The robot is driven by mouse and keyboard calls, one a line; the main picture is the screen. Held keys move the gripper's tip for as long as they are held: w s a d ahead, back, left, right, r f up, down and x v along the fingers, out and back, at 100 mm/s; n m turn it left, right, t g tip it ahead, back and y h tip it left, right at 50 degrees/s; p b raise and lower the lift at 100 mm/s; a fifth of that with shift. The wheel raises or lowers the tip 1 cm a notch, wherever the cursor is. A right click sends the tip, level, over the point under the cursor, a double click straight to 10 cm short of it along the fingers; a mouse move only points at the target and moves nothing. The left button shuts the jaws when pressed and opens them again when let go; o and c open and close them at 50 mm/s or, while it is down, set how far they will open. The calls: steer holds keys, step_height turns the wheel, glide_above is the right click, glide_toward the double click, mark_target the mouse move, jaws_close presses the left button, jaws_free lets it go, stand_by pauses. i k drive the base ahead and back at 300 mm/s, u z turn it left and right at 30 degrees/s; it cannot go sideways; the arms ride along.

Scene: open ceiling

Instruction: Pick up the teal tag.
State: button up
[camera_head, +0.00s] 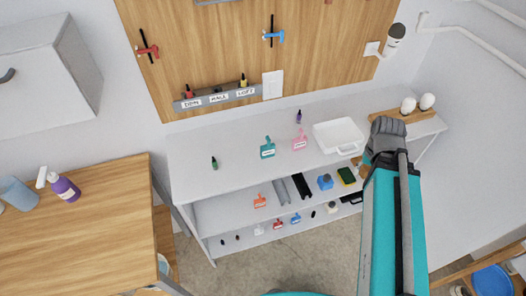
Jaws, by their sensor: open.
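The teal tag (267,151) is upright on the top of the white shelf unit, near its middle, with a white label on its face and a narrow teal upper part. A pink tag (299,142) of similar shape is just to its right, apart from it. My teal and grey arm rises at the right of the picture, well to the right of the teal tag. I cannot make out my gripper's fingers in this view. Nothing covers the teal tag.
A white tray (318,137) sits right of the tags; a green bottle (214,162) is left. Orange (260,201) and other tags lie on lower shelves. A labelled rack (217,98) is on the wall behind. A wooden table (75,235) is at left.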

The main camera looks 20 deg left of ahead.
mark_target(268, 150)
steer(key=u, duration=0.05)
steer(key=k, duration=1.65)
steer(key=u, duration=0.9)
steer(key=i, duration=0.5)
steer(key=u, duration=0.1)
